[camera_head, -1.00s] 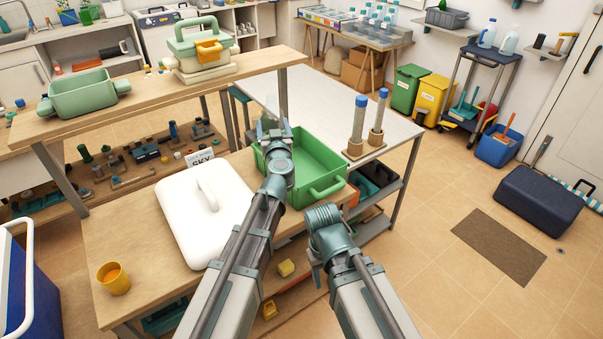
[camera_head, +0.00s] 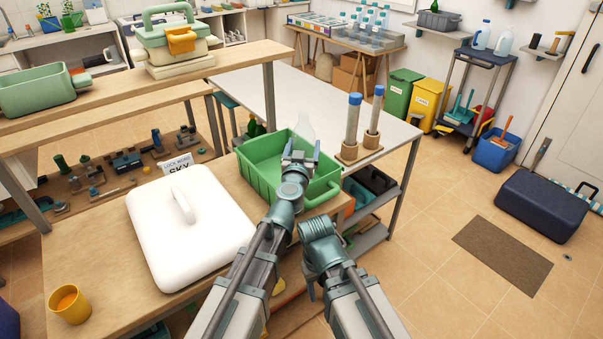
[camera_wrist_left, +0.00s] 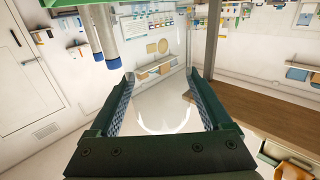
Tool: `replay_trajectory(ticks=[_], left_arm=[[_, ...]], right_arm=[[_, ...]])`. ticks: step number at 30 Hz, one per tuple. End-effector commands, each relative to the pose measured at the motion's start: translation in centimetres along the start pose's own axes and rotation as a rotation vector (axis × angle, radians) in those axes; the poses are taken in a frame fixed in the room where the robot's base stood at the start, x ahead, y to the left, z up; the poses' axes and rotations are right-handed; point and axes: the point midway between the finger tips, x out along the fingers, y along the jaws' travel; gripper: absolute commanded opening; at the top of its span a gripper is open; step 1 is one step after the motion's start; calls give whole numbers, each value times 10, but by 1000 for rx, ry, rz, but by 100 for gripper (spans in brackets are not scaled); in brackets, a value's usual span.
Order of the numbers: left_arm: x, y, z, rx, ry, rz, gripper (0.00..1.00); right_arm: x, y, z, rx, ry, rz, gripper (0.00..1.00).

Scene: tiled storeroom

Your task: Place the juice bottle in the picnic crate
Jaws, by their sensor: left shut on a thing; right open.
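The green picnic crate (camera_head: 334,190) stands on the wooden bench, open at the top. My left gripper (camera_head: 300,158) is over the right part of the crate in the head view, shut on a clear, pale bottle (camera_head: 306,128), which I take as the juice bottle. The bottle's neck points up; its lower part is hidden by the gripper, and I cannot tell its height over the crate. In the left wrist view the see-through bottle shows faintly between the fingers (camera_wrist_left: 163,100). My right gripper (camera_head: 310,280) is open and empty, in front of the crate.
Two blue-capped tubes (camera_head: 352,125) in wooden holders stand just right of the crate. A white lid (camera_head: 190,235) lies to its left, with a yellow cup (camera_head: 69,303) further left. A raised wooden shelf (camera_head: 215,72) crosses behind.

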Motion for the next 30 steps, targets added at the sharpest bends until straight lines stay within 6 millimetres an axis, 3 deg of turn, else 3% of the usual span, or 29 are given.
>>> replay_trajectory(ticks=[1,3,11,21,30], left_arm=[[0,0,17,0,0,0,0],[0,0,24,0,0,-1,0],[0,0,26,0,0,-1,0],[0,0,63,0,0,-1,0],[0,0,61,0,0,-1,0]], right_arm=[[17,-2,-1,0,0,0,57],[24,-2,-1,0,0,0,57],[26,-2,-2,0,0,0,57],[62,-6,-4,0,0,0,57],[61,-6,-4,0,0,0,57]])
